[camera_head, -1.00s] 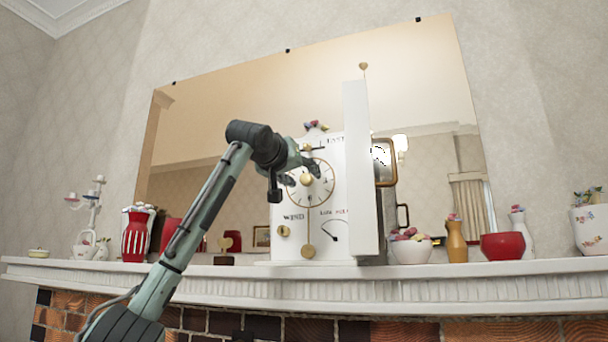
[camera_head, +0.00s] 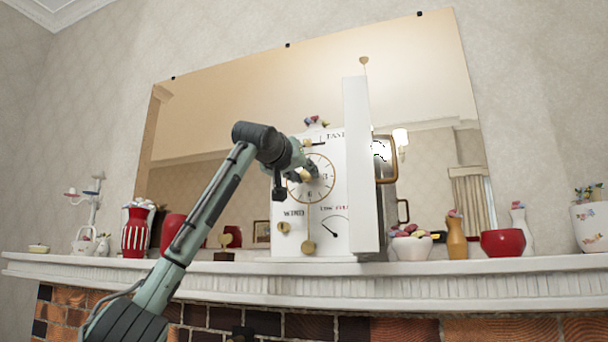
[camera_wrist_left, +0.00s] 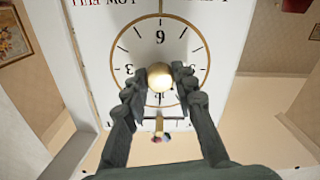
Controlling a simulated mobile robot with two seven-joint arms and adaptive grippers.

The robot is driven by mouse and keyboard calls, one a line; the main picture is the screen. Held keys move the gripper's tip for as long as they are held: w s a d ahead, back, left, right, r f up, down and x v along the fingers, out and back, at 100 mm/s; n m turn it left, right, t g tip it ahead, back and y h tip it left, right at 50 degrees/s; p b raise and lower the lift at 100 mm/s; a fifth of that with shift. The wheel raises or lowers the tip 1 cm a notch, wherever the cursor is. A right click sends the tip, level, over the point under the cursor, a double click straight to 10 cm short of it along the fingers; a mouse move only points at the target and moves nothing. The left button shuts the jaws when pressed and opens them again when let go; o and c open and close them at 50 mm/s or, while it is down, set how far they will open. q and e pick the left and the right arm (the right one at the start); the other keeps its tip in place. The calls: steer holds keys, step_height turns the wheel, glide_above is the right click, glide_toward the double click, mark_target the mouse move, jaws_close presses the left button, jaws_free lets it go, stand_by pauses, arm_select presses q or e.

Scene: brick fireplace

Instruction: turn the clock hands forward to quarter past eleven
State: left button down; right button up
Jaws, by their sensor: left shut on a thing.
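The white clock (camera_head: 342,212) stands on the mantel, with its round dial (camera_head: 325,190) facing me. A round brass knob (camera_wrist_left: 160,77) sits at the dial's centre. My left gripper (camera_head: 308,173) reaches in from the left and covers part of the dial in the head view. In the left wrist view, its two dark fingers (camera_wrist_left: 159,80) are shut on the knob from both sides. The dial appears upside down there, with the 6 at the top. The clock hands are not clear in either view. My right gripper is not in view.
A white door panel (camera_head: 355,165) juts out at the clock's right side. A brass winding knob (camera_head: 284,228), a small gauge (camera_head: 335,230) and a brass pendulum bob (camera_head: 308,247) are below the dial. A red striped vase (camera_head: 135,235) and a red bowl (camera_head: 502,244) stand on the mantel (camera_head: 420,284).

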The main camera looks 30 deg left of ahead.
arm_select(q)
steer(key=m, duration=0.5)
steer(key=shift+m, duration=0.3)
steer(key=c, duration=1.2)
jaws_free()
steer(key=v, duration=1.2)
steer(key=shift+s, duration=0.1)
